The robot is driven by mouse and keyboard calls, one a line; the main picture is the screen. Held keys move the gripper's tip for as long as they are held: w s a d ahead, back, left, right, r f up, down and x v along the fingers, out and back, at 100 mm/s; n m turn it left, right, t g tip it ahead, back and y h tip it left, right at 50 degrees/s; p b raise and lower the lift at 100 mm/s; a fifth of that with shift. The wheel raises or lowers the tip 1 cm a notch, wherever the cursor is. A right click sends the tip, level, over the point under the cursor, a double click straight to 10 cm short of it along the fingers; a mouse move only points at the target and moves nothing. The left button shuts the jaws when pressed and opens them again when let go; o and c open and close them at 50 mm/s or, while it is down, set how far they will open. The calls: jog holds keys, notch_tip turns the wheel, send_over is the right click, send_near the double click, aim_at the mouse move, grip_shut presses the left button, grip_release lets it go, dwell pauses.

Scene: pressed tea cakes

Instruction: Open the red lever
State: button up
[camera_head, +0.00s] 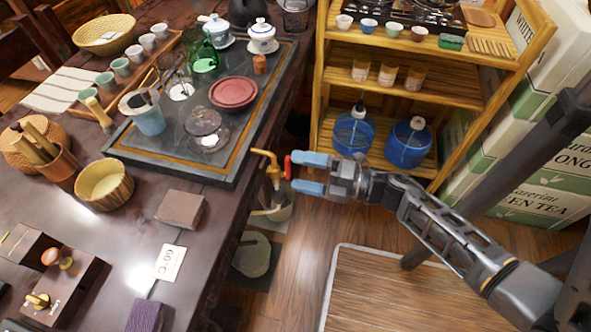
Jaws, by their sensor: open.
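A brass tap (267,159) sticks out from the edge of the dark tea table, above a bucket. The red lever (288,167) is a small upright red piece just right of the tap. My gripper (298,174) has two blue fingers, spread apart one above the other in the picture. It reaches in from the right, with its fingertips close to the red lever. I cannot tell whether a fingertip touches it. Nothing shows held between the fingers.
The tea table (215,233) fills the left, bearing a slate tray (173,160) with cups and pots. A bucket (272,207) stands below the tap. A wooden shelf (317,110) with blue jugs stands behind. Floor (280,275) shows beneath my arm.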

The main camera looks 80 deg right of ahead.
jog(key=s, duration=0.5)
jog(key=shift+s+b, duration=0.25)
jog(key=shift+b, duration=0.1)
jog(key=s+a+r+m+g+p, duration=0.1)
jog(key=s+a+r+m+g, duration=0.1)
jog(key=a+r+m, duration=1.4)
jog(key=a+m+g, duration=0.1)
jog(key=a, duration=0.1)
jog(key=shift+s+a+r+m, duration=0.15)
jog(key=shift+s+a+m, duration=0.15)
jog(key=shift+s+m, duration=0.1)
jog(key=shift+c, duration=0.2)
dwell(0.9)
